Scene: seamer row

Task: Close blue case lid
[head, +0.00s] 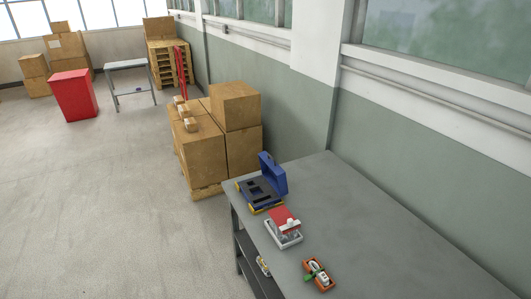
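The blue case (262,191) stands near the far left corner of the grey table, with a dark insert inside and yellow parts at its edges. Its blue lid (271,173) is open and stands upright on the side toward the wall. Neither of my grippers shows in the head view.
On the grey table (375,225), a light tray (285,240) with a red and white item and an orange tray (319,274) sit nearer than the case. Stacked cartons (228,125) on a pallet stand beyond the table. The floor (110,200) at left is clear.

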